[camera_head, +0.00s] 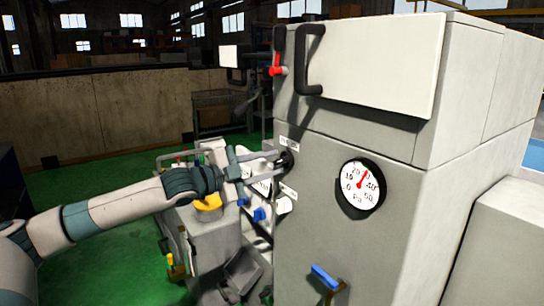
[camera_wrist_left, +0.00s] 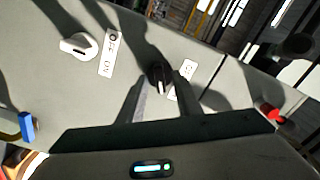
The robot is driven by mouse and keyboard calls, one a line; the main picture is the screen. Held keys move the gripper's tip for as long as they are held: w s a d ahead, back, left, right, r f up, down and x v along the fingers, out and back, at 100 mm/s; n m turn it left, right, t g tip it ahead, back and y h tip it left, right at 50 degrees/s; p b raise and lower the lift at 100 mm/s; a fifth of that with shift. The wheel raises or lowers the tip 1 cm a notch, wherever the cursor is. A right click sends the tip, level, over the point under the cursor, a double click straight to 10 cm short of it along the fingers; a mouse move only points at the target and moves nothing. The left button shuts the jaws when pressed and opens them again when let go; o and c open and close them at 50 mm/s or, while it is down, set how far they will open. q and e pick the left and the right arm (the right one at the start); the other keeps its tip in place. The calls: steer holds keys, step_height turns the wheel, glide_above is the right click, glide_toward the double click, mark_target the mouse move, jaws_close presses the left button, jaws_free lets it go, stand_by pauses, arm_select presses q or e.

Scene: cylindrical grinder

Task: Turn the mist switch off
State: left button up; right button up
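My left gripper (camera_head: 279,163) reaches in from the left to the grey machine front. Its fingers are apart, on either side of a black rotary switch (camera_head: 288,159). In the left wrist view the black switch (camera_wrist_left: 158,78) shows just beyond and between the fingertips (camera_wrist_left: 160,96), with a gap on each side. A white label (camera_wrist_left: 187,76) is beside it, too blurred to read. A white rotary switch (camera_wrist_left: 78,46) sits to the left with an OFF/ON label (camera_wrist_left: 110,53); in the head view this white switch (camera_head: 284,205) is below the gripper. I cannot tell which switch is the mist switch. My right gripper is out of view.
A round pressure gauge (camera_head: 361,186) is right of the switches. A blue-handled valve (camera_head: 326,278) sits lower down. A red lever (camera_head: 276,66) and a black door handle (camera_head: 309,60) stick out above. Blue valves (camera_head: 259,214) and a yellow part (camera_head: 209,202) are under the arm.

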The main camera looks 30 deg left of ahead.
arm_select(q)
steer(key=shift+w+d, duration=0.2)
steer(key=shift+w, duration=0.2)
steer(key=shift+c, duration=0.7)
jaws_close()
steer(key=shift+n, duration=0.4)
steer(key=n+p, duration=0.2)
steer(key=n, duration=0.3)
steer(key=n+p, duration=0.1)
steer(key=n, duration=0.5)
steer(key=shift+p, duration=0.35)
